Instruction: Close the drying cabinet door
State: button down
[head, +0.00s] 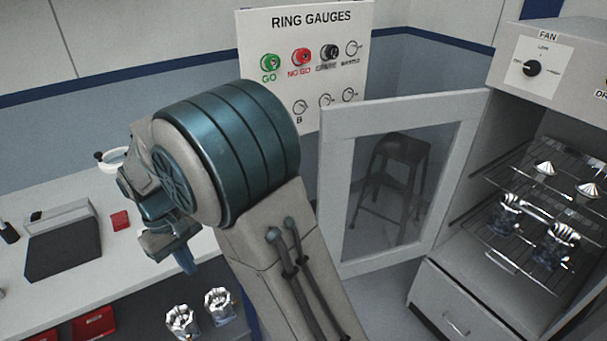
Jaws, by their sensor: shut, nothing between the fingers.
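The drying cabinet (497,108) stands at the right in the head view. Its door (333,197), a pale frame with a clear pane, is swung wide open to the left of the cabinet. Inside, wire racks (509,261) hold shiny metal housings (556,240) and small cone-shaped parts (544,168). My gripper (187,265) is at the left over the bench edge, apart from the door, and shut with nothing seen in it. My arm stands between the gripper and the door and covers part of the bench.
The bench (60,283) at the left carries a dark grey box (62,250), a red block (120,220) and a small bowl (110,158). Two metal housings (219,304) sit below the bench top. A stool (400,175) shows through the pane. A ring gauge board (305,60) hangs behind.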

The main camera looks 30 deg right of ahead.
aim_at(340, 124)
jog(key=z, duration=0.35)
jog(key=i, duration=0.75)
jog(key=z, duration=0.95)
jog(key=i, duration=0.3)
jog(key=z, duration=0.35)
